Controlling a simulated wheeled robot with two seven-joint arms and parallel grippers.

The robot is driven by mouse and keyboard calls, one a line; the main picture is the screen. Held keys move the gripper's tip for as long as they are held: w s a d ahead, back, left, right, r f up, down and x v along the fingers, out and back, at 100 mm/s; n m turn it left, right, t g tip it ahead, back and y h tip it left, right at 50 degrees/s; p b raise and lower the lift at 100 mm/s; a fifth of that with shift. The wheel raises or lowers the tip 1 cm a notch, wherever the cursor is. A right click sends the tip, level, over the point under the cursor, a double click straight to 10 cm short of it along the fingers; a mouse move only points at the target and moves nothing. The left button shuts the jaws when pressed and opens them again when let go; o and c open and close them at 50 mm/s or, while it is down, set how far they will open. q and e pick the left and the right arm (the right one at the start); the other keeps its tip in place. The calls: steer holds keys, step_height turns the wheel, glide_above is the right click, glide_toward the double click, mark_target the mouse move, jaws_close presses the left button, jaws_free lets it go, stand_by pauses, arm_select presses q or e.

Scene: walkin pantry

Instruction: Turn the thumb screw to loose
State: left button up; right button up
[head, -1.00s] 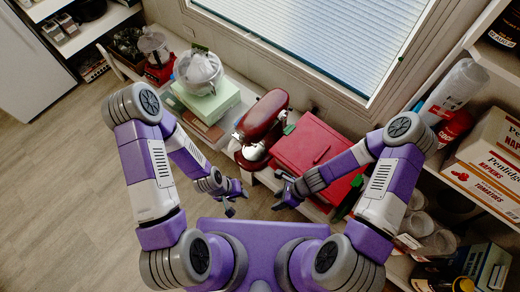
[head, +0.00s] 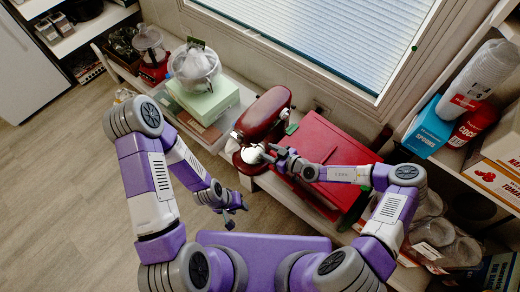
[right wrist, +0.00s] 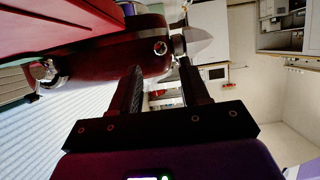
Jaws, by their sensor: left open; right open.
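A red stand mixer (head: 263,117) with a pale bowl (head: 250,155) stands on the counter. In the right wrist view its red head (right wrist: 115,58) crosses the upper part. A small round silver-ringed knob (right wrist: 160,47), which looks like the thumb screw, sits on that head, beyond the gap between my right fingertips. Whether it is tight or loose I cannot tell. My right gripper (head: 270,153) is open and empty, beside the mixer near the bowl; it also shows in the right wrist view (right wrist: 161,74). My left gripper (head: 235,208) is open and empty, lower, over the floor.
A red box-like thing (head: 320,150) lies on the counter right of the mixer, under my right forearm. A green box (head: 205,102) with a clear-covered item stands to the left. Shelves with cups (head: 480,80) and boxes crowd the right. The floor at left is clear.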

mark_target(254, 145)
steer(key=b+x, duration=0.1)
steer(key=x, duration=0.4)
steer(key=shift+a+f+b, duration=0.1)
steer(key=shift+a+b, duration=0.1)
steer(key=shift+b, duration=0.15)
jaws_close()
